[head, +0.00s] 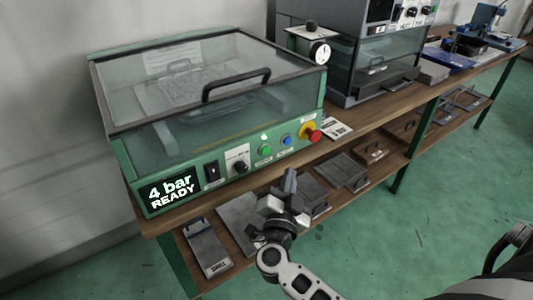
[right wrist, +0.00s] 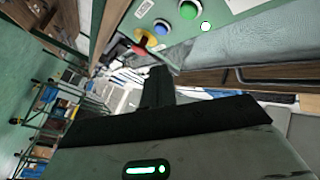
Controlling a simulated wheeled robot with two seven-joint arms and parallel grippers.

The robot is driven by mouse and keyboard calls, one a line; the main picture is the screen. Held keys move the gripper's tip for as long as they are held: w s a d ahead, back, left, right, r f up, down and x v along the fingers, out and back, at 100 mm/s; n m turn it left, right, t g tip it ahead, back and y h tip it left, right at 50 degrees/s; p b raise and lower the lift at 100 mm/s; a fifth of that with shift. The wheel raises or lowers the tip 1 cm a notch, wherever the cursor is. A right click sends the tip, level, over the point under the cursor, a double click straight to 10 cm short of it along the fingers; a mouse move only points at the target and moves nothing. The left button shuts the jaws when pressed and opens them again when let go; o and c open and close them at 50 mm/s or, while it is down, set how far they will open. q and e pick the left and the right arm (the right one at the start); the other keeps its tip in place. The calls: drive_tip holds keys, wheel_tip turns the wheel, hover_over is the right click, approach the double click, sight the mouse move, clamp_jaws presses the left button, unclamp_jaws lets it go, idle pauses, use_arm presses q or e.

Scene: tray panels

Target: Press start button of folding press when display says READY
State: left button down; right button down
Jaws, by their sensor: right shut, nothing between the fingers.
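The green folding press (head: 125,160) stands on the wooden bench with its clear lid down. Its display (head: 170,192) reads "4 bar READY" in white on black. On the front panel are a green button (head: 264,150), a blue button (head: 287,140) and a red knob on yellow (head: 310,132). In the right wrist view the green button (right wrist: 188,10), blue button (right wrist: 162,27) and red-yellow knob (right wrist: 146,42) show at the top. My right gripper (head: 289,178) is shut and empty, in front of and below the panel, apart from the buttons. My left gripper is not in view.
A black switch and a selector sit left of the buttons. A second machine (head: 350,60) stands further back on the bench (head: 365,122). The lower shelf holds flat trays and panels (head: 240,215) under my right gripper.

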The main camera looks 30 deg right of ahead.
sight(265, 150)
use_arm(q)
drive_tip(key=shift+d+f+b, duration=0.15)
drive_tip(key=shift+b, duration=0.75)
use_arm(e)
drive_tip(key=w, duration=0.6)
drive_tip(key=shift+w+a, duration=0.25)
drive_tip(key=shift+w, duration=0.05)
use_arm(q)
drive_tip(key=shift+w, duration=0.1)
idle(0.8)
use_arm(e)
drive_tip(key=shift+w, duration=0.4)
drive_tip(key=shift+w+a, duration=0.1)
drive_tip(key=shift+w, duration=0.4)
idle(0.6)
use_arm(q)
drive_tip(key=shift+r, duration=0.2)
use_arm(e)
drive_tip(key=shift+s, duration=0.1)
use_arm(q)
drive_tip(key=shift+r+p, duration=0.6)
drive_tip(key=shift+p, duration=0.2)
use_arm(e)
drive_tip(key=shift+s, duration=0.85)
